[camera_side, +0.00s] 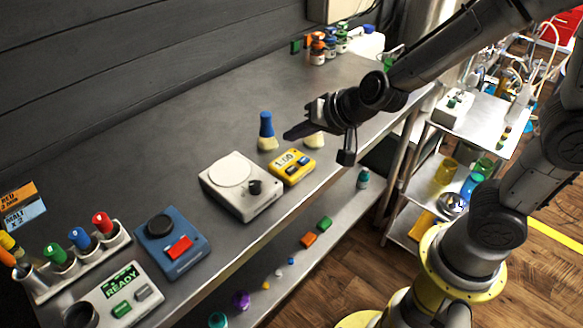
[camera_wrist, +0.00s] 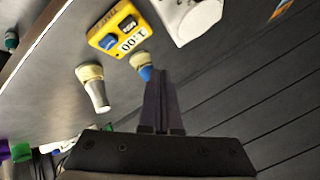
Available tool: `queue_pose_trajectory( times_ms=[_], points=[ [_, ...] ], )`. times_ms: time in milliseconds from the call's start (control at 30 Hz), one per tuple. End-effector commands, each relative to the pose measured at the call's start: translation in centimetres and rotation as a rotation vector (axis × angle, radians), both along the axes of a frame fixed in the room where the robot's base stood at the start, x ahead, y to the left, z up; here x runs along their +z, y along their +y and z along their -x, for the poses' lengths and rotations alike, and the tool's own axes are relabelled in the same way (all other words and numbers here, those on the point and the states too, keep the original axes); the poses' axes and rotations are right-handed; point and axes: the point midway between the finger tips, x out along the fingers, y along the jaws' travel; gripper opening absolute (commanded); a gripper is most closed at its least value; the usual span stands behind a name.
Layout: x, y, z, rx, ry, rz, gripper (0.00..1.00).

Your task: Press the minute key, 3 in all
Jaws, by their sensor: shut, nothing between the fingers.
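A yellow timer (camera_side: 292,166) lies on the steel bench, its display reading 1:00. It has a blue key and a dark key; their labels are too small to read. In the wrist view the timer (camera_wrist: 117,30) appears upside down at the upper left, with the blue key (camera_wrist: 105,43) and the dark key (camera_wrist: 127,23) uncovered. My gripper (camera_side: 288,134) is shut and empty, above the bench behind the timer and apart from it. In the wrist view my gripper's dark fingers (camera_wrist: 159,74) point toward the area beside the timer.
A white scale (camera_side: 240,186) sits left of the timer. A blue device with a red key (camera_side: 178,249) lies further left.

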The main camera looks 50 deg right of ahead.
Motion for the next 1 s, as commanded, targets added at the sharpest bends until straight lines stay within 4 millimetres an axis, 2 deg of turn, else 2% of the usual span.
queue_pose_trajectory(
  times_ms=[600, 1000],
  points=[
    [-5.9, 0.0, 0.0, 0.0, 0.001, 0.0, 0.0],
    [-6.5, 0.0, 0.0, 0.0, 0.0, -0.002, 0.0]
  ],
)
